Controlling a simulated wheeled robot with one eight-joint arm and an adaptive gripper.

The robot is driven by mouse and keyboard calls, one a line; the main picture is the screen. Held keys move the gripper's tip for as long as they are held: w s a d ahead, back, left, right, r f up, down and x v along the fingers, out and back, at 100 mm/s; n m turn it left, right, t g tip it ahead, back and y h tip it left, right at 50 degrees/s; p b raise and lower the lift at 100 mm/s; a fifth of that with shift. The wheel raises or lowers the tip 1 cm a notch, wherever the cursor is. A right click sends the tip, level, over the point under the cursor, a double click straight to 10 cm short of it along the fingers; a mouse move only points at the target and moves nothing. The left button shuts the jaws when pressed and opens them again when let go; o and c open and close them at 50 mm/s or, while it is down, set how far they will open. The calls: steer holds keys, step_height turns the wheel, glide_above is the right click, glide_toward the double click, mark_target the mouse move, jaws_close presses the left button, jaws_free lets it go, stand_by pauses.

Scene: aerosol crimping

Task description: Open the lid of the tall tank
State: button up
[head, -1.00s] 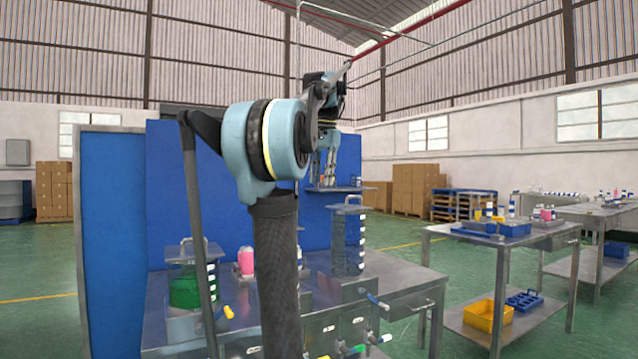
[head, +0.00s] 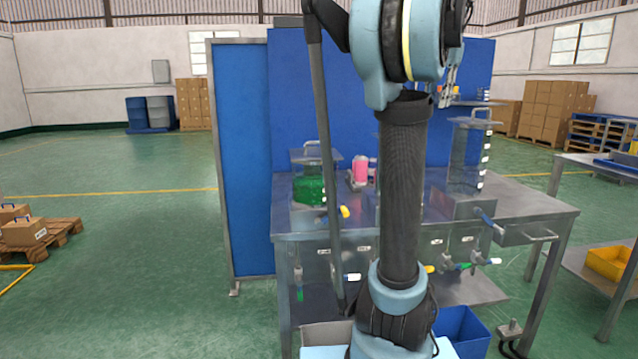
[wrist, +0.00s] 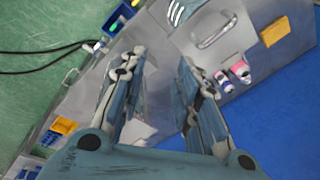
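A clear upright tank (head: 464,158) with white marks up its right edge stands at the right of the steel bench in the head view. Its flat lid (head: 468,122) has a raised handle and lies shut on top. Another flat plate (head: 474,103) with a handle shows just above and behind it; whether it tops a taller tank is unclear. My gripper (head: 447,97) is near these lids, partly hidden behind my arm. In the wrist view my gripper (wrist: 160,85) is open and empty, its fingers apart. Beyond them is a grey surface with a metal handle (wrist: 215,33).
A lower tank with green contents (head: 309,189) and a pink bottle (head: 360,170) stand left on the bench (head: 520,206). Valves line the bench front. A blue panel (head: 240,150) stands behind. A blue bin (head: 462,330) is below.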

steer(key=s+a+f+n, duration=0.3)
steer(key=s+a+f, duration=0.2)
steer(key=f, duration=0.7)
steer(key=s+a+f+n, duration=0.3)
steer(key=s+a+f, duration=0.3)
steer(key=f, duration=0.7)
steer(key=s+a+f+n, duration=0.3)
steer(key=s+a+f, duration=0.2)
steer(key=a+f, duration=0.4)
step_height(320, 180, down, 3)
steer(key=shift+s+f, duration=0.15)
steer(key=shift+s, duration=0.25)
steer(key=shift+n, duration=0.8)
steer(key=s+f, duration=0.1)
steer(key=f, duration=0.1)
steer(key=s+a+f, duration=0.1)
steer(key=s+f, duration=0.1)
steer(key=f, duration=0.1)
steer(key=s+f, duration=0.1)
steer(key=f, duration=0.2)
steer(key=shift+s+a, duration=0.15)
steer(key=c, duration=0.4)
jaws_close()
